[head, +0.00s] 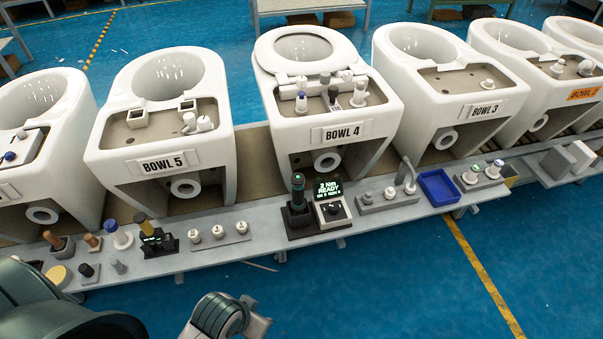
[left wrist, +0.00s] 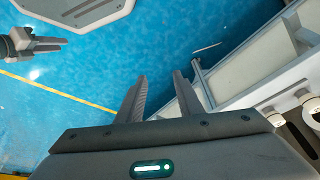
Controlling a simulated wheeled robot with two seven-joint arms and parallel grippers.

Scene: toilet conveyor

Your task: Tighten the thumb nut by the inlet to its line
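The bowl labelled BOWL 4 (head: 384,107) stands at the centre of the row in the head view, with a seat (head: 267,60) on it. Its rear deck carries small grey and white fittings, including a white knob (head: 360,94) at the right. I cannot tell which fitting is the thumb nut by the inlet, and no line is readable. In the left wrist view my left gripper (left wrist: 160,76) is open and empty, over the blue floor beside the ledge. My right gripper (left wrist: 48,43) shows small at the top left there; its finger gap is unclear.
A grey ledge (head: 260,258) runs before the bowls. It holds a dark-handled tool (head: 298,190) in a stand, a display reading 3 Nm READY (head: 327,190), a blue tray (head: 438,188) and several small parts. BOWL 5 (head: 100,150) and BOWL 3 (head: 515,103) flank BOWL 4. Floor in front is clear.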

